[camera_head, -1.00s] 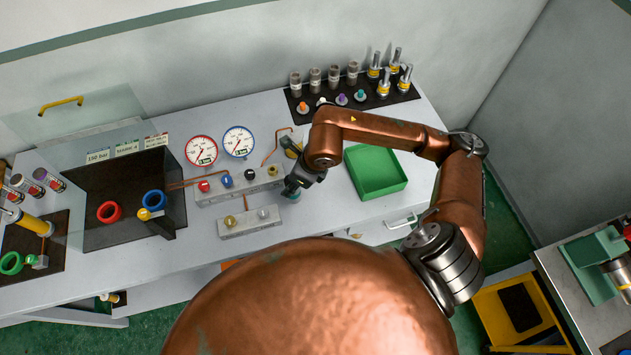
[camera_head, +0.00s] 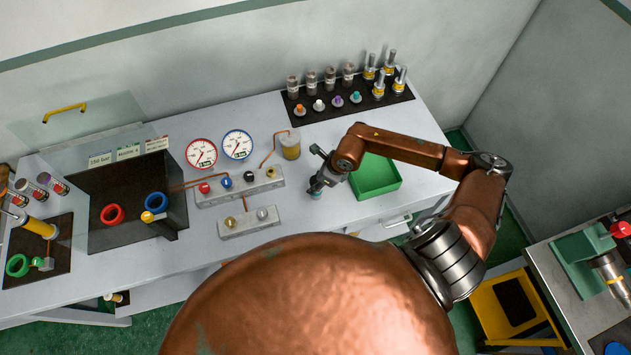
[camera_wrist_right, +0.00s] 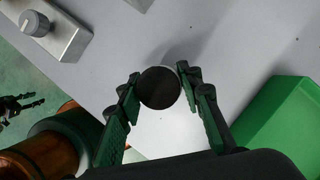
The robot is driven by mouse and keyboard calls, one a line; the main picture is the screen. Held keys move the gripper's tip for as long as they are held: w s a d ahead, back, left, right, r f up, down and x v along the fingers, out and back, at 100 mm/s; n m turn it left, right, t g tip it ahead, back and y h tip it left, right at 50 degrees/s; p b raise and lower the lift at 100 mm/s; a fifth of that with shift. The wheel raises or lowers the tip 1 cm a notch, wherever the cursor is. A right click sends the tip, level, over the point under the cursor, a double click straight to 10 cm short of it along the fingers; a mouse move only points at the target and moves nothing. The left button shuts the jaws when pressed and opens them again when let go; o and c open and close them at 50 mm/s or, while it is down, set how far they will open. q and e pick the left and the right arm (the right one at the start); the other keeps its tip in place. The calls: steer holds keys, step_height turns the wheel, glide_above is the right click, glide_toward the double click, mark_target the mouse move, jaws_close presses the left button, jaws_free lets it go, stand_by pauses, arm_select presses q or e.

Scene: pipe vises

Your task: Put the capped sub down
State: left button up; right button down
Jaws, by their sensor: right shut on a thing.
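The capped sub (camera_wrist_right: 159,88) shows in the right wrist view as a dark round end between the fingertips. My right gripper (camera_wrist_right: 158,92) is shut on it. In the head view my right gripper (camera_head: 316,190) is over the white bench, between the valve blocks and the green tray (camera_head: 364,188). The sub is mostly hidden by the gripper there, and I cannot tell whether it touches the bench. The green tray also shows at the right of the wrist view (camera_wrist_right: 284,122).
Valve blocks (camera_head: 235,189) with coloured knobs and two gauges (camera_head: 202,153) stand left of the gripper. A black rack (camera_head: 320,115) with several capped parts and cylinders is at the back. The bench around the gripper is clear.

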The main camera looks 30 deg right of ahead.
steer(key=shift+w, duration=0.1)
steer(key=shift+f, duration=0.2)
steer(key=c, duration=1.4)
jaws_free()
steer(key=shift+o, duration=0.2)
steer(key=shift+r, duration=0.1)
steer(key=shift+d+r, duration=0.1)
steer(key=shift+r, duration=0.1)
steer(key=b+v, duration=0.2)
steer(key=v, duration=0.9)
steer(key=shift+s+r, duration=0.25)
steer(key=shift+s, duration=0.05)
